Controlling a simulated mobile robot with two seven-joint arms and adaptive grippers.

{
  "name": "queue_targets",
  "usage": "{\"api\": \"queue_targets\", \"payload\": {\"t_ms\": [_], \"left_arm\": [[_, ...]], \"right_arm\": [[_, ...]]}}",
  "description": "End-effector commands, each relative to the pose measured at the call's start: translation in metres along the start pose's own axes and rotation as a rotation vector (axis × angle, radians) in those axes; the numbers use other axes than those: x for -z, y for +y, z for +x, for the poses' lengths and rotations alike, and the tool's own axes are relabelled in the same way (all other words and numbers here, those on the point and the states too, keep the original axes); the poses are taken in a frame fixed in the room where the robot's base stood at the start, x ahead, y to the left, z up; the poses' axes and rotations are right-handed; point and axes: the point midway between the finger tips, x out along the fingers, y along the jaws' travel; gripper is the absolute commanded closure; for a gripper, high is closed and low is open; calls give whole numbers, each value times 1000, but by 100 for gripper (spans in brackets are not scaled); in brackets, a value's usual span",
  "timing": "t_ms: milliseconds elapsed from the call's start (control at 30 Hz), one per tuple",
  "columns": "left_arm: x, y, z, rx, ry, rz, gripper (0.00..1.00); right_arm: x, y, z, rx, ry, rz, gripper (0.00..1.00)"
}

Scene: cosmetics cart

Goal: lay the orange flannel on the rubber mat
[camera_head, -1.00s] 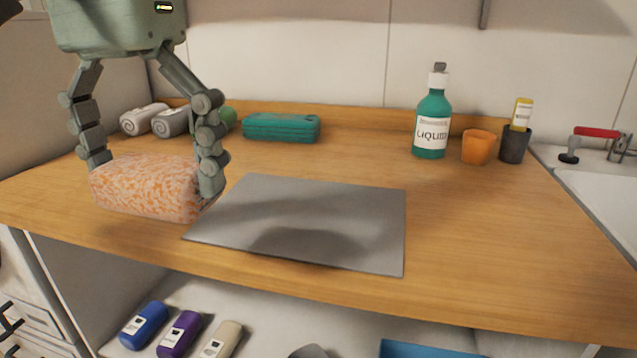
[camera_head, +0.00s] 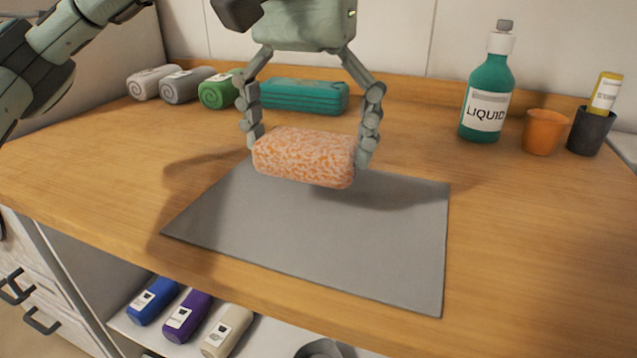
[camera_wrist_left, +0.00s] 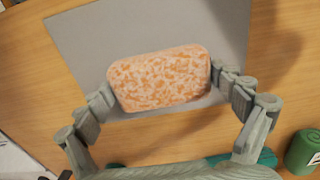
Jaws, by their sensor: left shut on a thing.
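The orange flannel (camera_head: 304,157), a speckled orange-and-white roll, is held between the fingers of my left gripper (camera_head: 308,150). My left gripper is shut on its two ends. In the head view it hangs over the back part of the grey rubber mat (camera_head: 320,240), apparently a little above it, with a shadow on the mat to the right. In the left wrist view the flannel (camera_wrist_left: 160,78) lies between both fingers, with the mat (camera_wrist_left: 100,38) behind it. My right gripper is not seen.
A green bottle (camera_head: 487,95), an orange cup (camera_head: 545,132) and a dark cup (camera_head: 590,132) stand at the right. Rolled towels (camera_head: 186,86) and a teal folded cloth (camera_head: 300,96) lie at the back. Several small bottles (camera_head: 187,316) lie on the shelf below. The mat's surface is clear.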

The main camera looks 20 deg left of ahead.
Motion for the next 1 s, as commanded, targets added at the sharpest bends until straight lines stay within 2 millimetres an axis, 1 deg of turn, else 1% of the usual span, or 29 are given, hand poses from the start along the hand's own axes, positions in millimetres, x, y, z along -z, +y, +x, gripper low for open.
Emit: {"api": "queue_targets", "payload": {"t_ms": [33, 167, 333, 433, 567, 833, 967, 1000], "left_arm": [[4, 5, 4, 0, -2, 2, 33], [9, 10, 10, 0, -1, 0, 33], [8, 10, 35, -1, -4, 1, 33], [8, 10, 45, -1, -2, 1, 33], [9, 10, 48, -1, 1, -1, 33], [9, 9, 49, 0, 1, -1, 33], [9, 9, 52, 0, 1, -1, 33], [9, 9, 51, 0, 1, -1, 2]], "right_arm": [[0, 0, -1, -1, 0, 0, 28], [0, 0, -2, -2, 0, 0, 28], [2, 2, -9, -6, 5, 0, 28], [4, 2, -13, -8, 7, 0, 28], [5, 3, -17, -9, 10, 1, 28], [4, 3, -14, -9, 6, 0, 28], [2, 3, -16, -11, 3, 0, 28], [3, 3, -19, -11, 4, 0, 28]]}}
